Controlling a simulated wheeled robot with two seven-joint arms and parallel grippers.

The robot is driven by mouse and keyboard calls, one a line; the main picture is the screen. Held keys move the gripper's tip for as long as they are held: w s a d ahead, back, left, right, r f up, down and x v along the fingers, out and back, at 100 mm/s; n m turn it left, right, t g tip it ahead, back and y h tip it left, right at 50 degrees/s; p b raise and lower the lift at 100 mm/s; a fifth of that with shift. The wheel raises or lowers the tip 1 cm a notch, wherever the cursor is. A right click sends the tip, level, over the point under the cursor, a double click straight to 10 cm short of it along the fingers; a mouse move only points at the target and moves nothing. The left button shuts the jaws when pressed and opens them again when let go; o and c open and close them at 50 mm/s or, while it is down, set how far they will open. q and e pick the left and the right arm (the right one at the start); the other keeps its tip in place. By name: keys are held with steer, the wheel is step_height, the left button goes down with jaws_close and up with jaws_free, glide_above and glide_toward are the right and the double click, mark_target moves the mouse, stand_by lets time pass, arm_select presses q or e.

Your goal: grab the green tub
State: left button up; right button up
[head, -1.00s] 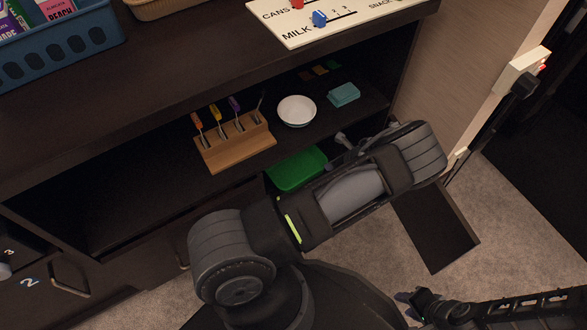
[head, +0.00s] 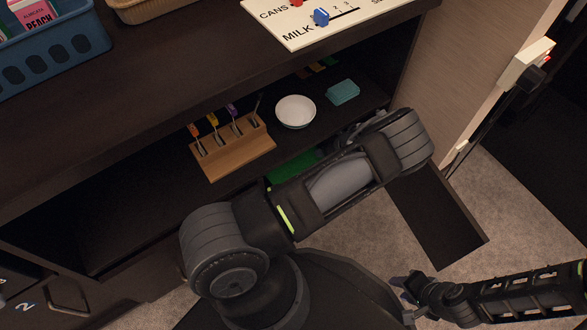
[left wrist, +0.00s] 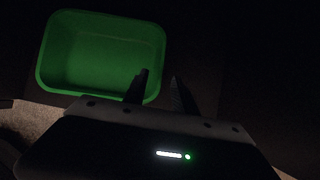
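The green tub (head: 292,167) is in the open lower compartment under the shelf in the head view, mostly hidden behind my left arm. In the left wrist view the tub (left wrist: 100,55) is an open, empty-looking green box with a rounded rim. My left gripper (left wrist: 158,88) is open there, with its left finger overlapping the tub's near right corner and its right finger to the right of the tub. I cannot tell whether the finger touches the rim. The left fingers are hidden in the head view. My right gripper (head: 408,292) is low at the right, away from the tub; its finger opening is unclear.
The shelf above holds a wooden block with colored-handled utensils (head: 233,149), a white bowl (head: 295,111) and a teal box (head: 342,92). An open door panel (head: 440,215) juts out to the right. A blue basket (head: 50,50) stands on the counter.

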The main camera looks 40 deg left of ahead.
arm_select(q)
steer(key=shift+x, duration=0.9)
steer(key=b+x, duration=0.2)
steer(key=x, duration=0.1)
steer(key=b+x, duration=0.1)
steer(key=x, duration=0.1)
steer(key=shift+s+a+f, duration=0.1)
steer(key=shift+s, duration=0.15)
steer(key=shift+c, duration=0.5)
jaws_close()
stand_by(0.6)
